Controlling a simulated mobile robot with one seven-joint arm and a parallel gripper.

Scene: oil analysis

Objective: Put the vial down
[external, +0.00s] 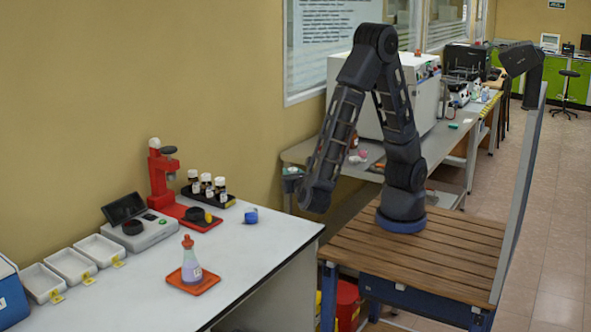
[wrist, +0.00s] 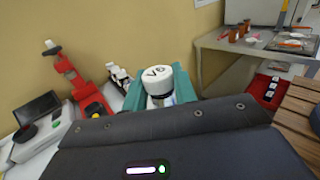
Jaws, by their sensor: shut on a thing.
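The vial (wrist: 158,82) has a white cap marked "V6" and stands about upright between the teal fingers of my gripper (wrist: 160,92) in the wrist view. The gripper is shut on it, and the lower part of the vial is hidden. In the external view, my arm reaches down to the left, with its end beyond the right back corner of the white table (external: 255,258). The vial is too small there to make out surely. A black rack (external: 229,203) on the table holds several dark vials with white caps.
A red stand (external: 158,170) is left of the rack, beside a scale (external: 150,235) with a raised dark lid. A flask (external: 190,262) stands on an orange tray (external: 209,285). A small blue item (external: 251,216) lies right of the rack. The table's right front is clear.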

